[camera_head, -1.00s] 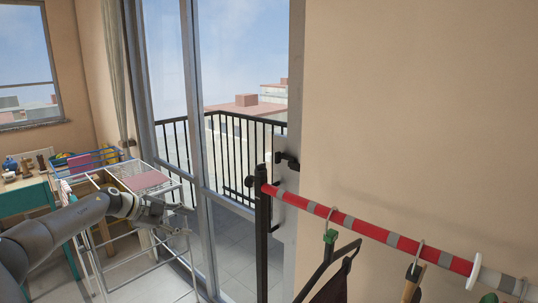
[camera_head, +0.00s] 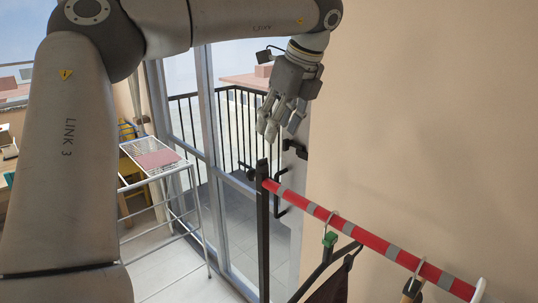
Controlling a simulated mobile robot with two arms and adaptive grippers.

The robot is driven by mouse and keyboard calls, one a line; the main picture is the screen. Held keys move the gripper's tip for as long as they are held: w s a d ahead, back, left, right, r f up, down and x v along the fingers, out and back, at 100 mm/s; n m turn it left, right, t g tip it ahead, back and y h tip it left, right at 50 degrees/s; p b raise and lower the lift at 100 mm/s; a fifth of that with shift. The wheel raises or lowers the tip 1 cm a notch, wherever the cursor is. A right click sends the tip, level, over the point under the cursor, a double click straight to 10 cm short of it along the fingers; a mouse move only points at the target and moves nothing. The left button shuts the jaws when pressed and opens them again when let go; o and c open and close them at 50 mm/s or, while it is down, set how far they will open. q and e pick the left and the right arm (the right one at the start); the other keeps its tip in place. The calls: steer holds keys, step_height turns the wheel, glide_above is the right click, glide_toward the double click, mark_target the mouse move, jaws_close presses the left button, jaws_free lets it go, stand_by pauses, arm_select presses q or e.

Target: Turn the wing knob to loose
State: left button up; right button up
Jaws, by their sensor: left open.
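A small dark knob (camera_head: 251,175), likely the wing knob, sits on the left side of the black post near its top. It is too small to tell which way its wings point. The black upright post (camera_head: 263,220) carries the red and grey striped rail (camera_head: 340,222). My left gripper (camera_head: 279,125) hangs above the post top, fingers pointing down, open and empty. It is apart from the knob and the rail. My right gripper does not show.
Hangers with dark clothing (camera_head: 330,285) hang from the rail at the lower right. A black door handle (camera_head: 294,148) is close behind the gripper. A white drying rack (camera_head: 160,165) stands at the left. A glass door frame (camera_head: 215,150) is behind the post.

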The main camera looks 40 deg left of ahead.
mark_target(264, 161)
arm_select(q)
steer(key=p+x, duration=0.3)
steer(key=x, duration=0.6)
steer(key=shift+a+p, duration=0.25)
steer(key=shift+p, duration=0.05)
steer(key=shift+x, duration=0.8)
steer(key=shift+s, duration=0.1)
steer(key=shift+d, duration=0.1)
